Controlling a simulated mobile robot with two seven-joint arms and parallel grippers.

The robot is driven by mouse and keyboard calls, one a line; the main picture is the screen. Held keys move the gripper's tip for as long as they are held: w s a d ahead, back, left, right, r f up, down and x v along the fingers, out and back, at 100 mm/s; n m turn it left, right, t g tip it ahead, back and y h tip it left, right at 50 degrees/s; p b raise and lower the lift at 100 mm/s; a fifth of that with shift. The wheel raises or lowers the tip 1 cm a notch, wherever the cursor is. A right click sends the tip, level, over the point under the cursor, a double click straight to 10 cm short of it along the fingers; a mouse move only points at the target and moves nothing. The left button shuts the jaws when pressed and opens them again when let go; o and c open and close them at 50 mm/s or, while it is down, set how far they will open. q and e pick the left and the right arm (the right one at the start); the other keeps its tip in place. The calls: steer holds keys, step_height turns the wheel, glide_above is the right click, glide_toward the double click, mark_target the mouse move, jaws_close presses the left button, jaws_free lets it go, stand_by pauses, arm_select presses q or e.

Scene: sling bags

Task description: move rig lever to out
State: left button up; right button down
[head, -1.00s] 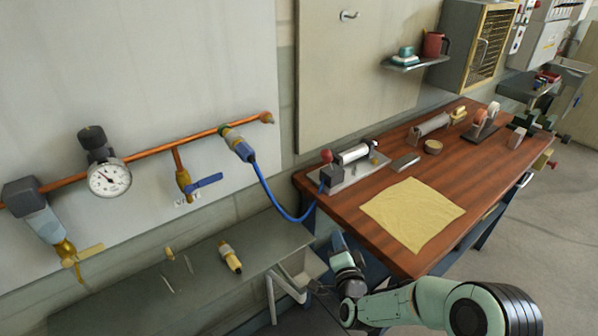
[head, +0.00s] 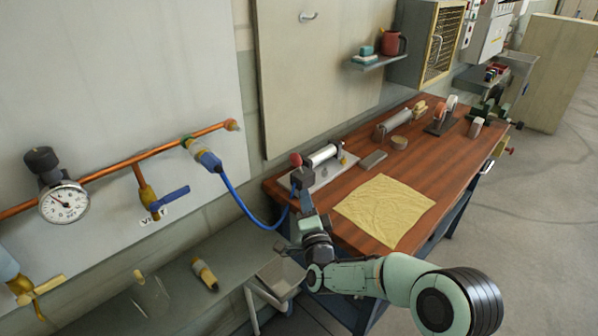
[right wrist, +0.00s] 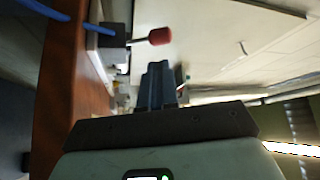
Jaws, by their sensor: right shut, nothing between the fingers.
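The rig is a metal plate (head: 325,176) with a silver cylinder (head: 322,155) and a dark valve block (head: 302,180) on the wooden bench. Its lever has a red knob (head: 296,159), standing up from the block. In the right wrist view, the red knob (right wrist: 160,36) sits on a thin stem beside the dark block (right wrist: 112,38). My right gripper (head: 304,197) is at the bench's near left corner, just in front of the block and below the knob. Its fingers (right wrist: 157,72) are shut and empty, apart from the knob. My left gripper is out of view.
A blue hose (head: 240,205) runs from the copper pipe (head: 110,170) to the rig, close to my right gripper. A yellow cloth (head: 384,210) lies on the bench (head: 440,165). Tools stand farther back. A grey lower shelf (head: 165,290) is at left.

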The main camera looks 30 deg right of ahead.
mark_target(297, 164)
arm_select(q)
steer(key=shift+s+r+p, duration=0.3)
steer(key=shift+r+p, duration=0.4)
steer(key=shift+p, duration=0.05)
arm_select(e)
steer(key=x, duration=0.9)
steer(key=shift+w, duration=0.35)
